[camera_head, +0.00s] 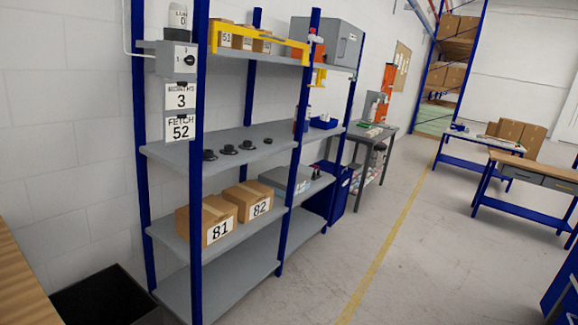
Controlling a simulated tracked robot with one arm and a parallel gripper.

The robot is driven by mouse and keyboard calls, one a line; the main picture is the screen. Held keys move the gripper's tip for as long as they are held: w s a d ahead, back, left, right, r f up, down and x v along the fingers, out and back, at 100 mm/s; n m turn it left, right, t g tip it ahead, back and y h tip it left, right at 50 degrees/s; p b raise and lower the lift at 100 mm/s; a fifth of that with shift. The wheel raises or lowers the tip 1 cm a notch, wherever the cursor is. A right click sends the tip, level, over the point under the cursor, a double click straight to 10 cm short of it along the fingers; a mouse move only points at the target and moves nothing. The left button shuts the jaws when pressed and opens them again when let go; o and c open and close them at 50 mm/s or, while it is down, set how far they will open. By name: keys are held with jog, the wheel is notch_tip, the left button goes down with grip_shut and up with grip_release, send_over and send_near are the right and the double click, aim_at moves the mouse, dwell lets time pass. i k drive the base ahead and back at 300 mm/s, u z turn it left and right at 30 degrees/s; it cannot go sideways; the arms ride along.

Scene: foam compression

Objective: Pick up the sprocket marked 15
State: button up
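Several small dark round parts (228,149) that look like sprockets stand in a row on the middle shelf (190,148) of a blue-posted rack at left centre. The nearest one (209,155) is at the left of the row and the farthest one (268,140) at the right. They are too small for any number on them to be read, so I cannot tell which is marked 15. My gripper does not show in this view.
Boxes marked 81 (203,226) and 82 (250,203) sit on the lower shelf. A yellow bar (258,42) crosses the top shelf front. Signs on the left post read 3 (180,97) and 52 (180,128). Floor (400,235) right of the rack is clear; workbenches stand farther right.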

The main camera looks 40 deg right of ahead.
aim_at(208, 155)
jog(key=z, duration=3.7)
jog(key=i, duration=0.1)
jog(key=u, duration=2.4)
jog(key=i, duration=1.35)
jog(key=u, duration=0.3)
jog(key=i, duration=1.25)
jog(key=u, duration=0.75)
